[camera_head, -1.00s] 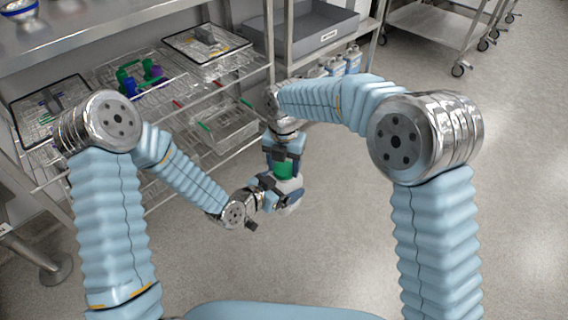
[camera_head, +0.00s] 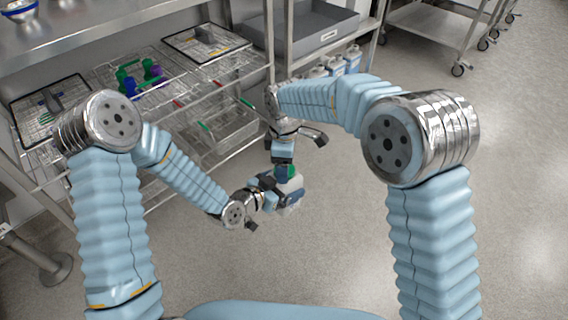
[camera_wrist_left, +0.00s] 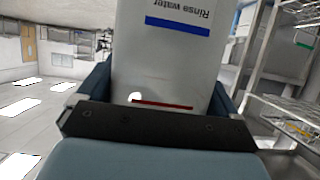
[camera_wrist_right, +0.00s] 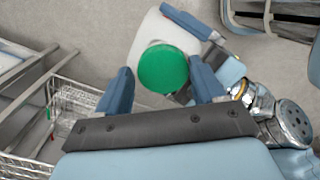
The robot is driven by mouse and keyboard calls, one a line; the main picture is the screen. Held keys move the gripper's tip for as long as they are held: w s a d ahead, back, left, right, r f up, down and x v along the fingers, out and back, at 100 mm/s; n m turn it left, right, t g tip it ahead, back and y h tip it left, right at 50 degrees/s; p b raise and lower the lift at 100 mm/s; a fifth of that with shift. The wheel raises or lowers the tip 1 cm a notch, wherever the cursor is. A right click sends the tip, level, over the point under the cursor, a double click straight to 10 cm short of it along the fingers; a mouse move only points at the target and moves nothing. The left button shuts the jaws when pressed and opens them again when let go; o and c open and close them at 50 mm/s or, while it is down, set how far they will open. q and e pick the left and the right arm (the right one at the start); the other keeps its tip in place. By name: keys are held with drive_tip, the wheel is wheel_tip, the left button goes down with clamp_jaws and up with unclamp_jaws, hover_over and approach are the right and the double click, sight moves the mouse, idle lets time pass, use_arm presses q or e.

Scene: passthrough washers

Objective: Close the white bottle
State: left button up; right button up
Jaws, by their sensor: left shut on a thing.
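The white bottle (camera_head: 295,193) hangs over the open floor, with my left gripper (camera_head: 277,188) shut on its body. In the left wrist view the bottle (camera_wrist_left: 165,65) fills the space between the fingers, its "Rinse water" label upside down. A green cap (camera_wrist_right: 163,69) sits at the bottle's top in the right wrist view; whether it is screwed tight I cannot tell. My right gripper (camera_wrist_right: 160,72) is above the bottle with its fingers apart, one on either side of the cap. In the head view the right gripper (camera_head: 284,158) partly hides the cap.
A wire shelf rack (camera_head: 175,95) with baskets and green and purple items stands at the left and back. A grey bin (camera_head: 315,30) sits on a shelf at the back, with several white bottles (camera_head: 338,66) beneath. The floor (camera_head: 340,240) around the grippers is clear.

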drive_tip(key=shift+o, duration=0.4)
drive_tip(key=shift+s+a, duration=0.1)
drive_tip(key=shift+s, duration=0.15)
drive_tip(key=shift+w+r, duration=0.1)
drive_tip(key=shift+r, duration=2.2)
drive_tip(key=shift+c, duration=0.2)
drive_tip(key=n, duration=0.2)
drive_tip(key=r+n, duration=0.1)
drive_tip(key=n, duration=0.1)
drive_tip(key=shift+w+r, duration=0.1)
drive_tip(key=shift+r, duration=0.1)
wheel_tip(320, 180, up, 2)
drive_tip(key=n, duration=0.6)
drive_tip(key=shift+n, duration=0.3)
drive_tip(key=shift+f, duration=4)
